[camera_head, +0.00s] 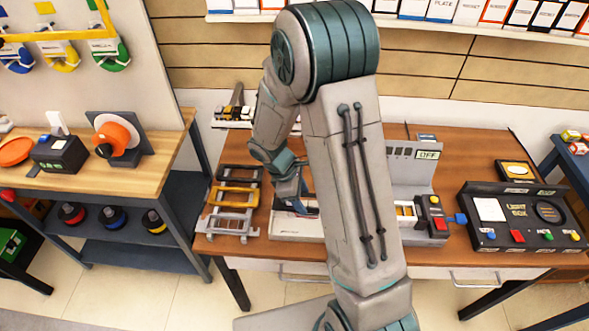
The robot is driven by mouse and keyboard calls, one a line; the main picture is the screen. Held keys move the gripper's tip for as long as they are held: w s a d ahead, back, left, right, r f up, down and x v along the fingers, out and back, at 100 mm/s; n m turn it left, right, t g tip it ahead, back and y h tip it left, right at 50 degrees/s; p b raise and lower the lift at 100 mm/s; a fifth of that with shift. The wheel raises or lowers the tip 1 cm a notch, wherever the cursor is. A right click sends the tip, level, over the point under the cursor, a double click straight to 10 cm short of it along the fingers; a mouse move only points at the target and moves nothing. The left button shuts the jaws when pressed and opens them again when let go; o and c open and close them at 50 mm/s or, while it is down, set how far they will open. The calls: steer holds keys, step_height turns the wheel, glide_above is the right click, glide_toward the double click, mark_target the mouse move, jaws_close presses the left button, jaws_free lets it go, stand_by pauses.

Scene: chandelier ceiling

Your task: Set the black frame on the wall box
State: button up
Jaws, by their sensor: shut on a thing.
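My gripper (294,203) is pointed down over a low white box (297,227) in the middle of the table. The gripper is shut on a small dark thing at its tips, mostly hidden by my arm; I cannot tell whether it is a black frame.
A grey panel unit reading OFF (428,154) stands behind my arm, with a red-button box (432,213) in front. A black light box (508,225) lies at the table's right. A side bench (55,185) with several devices stands at the left, apart from the table.

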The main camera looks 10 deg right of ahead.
steer(key=b, duration=0.5)
glide_above(306, 221)
steer(key=a, duration=0.2)
steer(key=shift+w+d+f, duration=0.1)
steer(key=shift+f, duration=1.55)
steer(key=shift+w+d+f, duration=0.1)
steer(key=shift+f, duration=1.5)
steer(key=shift+f+b, duration=0.2)
steer(key=shift+b, duration=0.2)
steer(key=shift+f+b, duration=0.5)
steer(key=shift+f, duration=0.05)
steer(key=shift+f, duration=0.25)
steer(key=shift+f+b, duration=0.4)
steer(key=shift+b, duration=0.15)
steer(key=shift+f, duration=0.1)
